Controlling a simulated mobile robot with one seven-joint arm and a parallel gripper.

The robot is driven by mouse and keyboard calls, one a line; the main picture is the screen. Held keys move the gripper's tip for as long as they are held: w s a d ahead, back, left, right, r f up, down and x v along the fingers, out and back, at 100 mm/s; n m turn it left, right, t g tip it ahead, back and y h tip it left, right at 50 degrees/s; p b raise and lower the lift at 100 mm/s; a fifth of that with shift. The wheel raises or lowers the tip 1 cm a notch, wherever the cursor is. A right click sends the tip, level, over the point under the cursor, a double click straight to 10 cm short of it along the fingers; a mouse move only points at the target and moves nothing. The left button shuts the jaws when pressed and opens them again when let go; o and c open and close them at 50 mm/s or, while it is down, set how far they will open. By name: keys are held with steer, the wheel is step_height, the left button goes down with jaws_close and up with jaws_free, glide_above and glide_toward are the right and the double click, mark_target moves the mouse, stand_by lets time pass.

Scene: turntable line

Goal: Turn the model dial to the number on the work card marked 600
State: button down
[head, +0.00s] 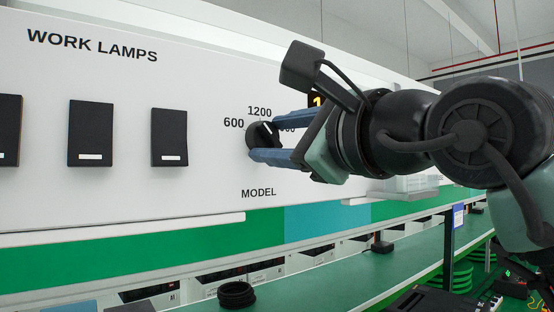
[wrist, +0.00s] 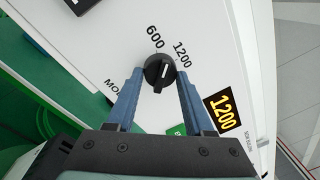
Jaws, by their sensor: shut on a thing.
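The black model dial (head: 258,132) is on the white panel above the word MODEL, with 600 at its left, 1200 above and a third number partly hidden by a finger. The dial also shows in the wrist view (wrist: 157,80), with a short white mark on its face. My gripper (head: 265,134) is shut on the dial, one blue finger on each side, as the wrist view (wrist: 160,73) also shows. A lit display (wrist: 223,112) reads 1200 in the wrist view. No work card can be read in these frames.
Several black work-lamp switches (head: 90,134) are on the panel to the left. Below is a green bench (head: 345,275) with a black coil (head: 236,295). A small white and blue sign (head: 458,217) stands at the right, too small to read.

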steer(key=n+b, duration=0.2)
steer(key=n, duration=0.3)
steer(key=shift+r+n, duration=0.15)
steer(key=shift+n, duration=0.25)
stand_by(0.3)
steer(key=c, duration=0.7)
jaws_free()
steer(key=o, duration=0.4)
steer(key=shift+w, duration=0.2)
steer(key=shift+s, duration=0.15)
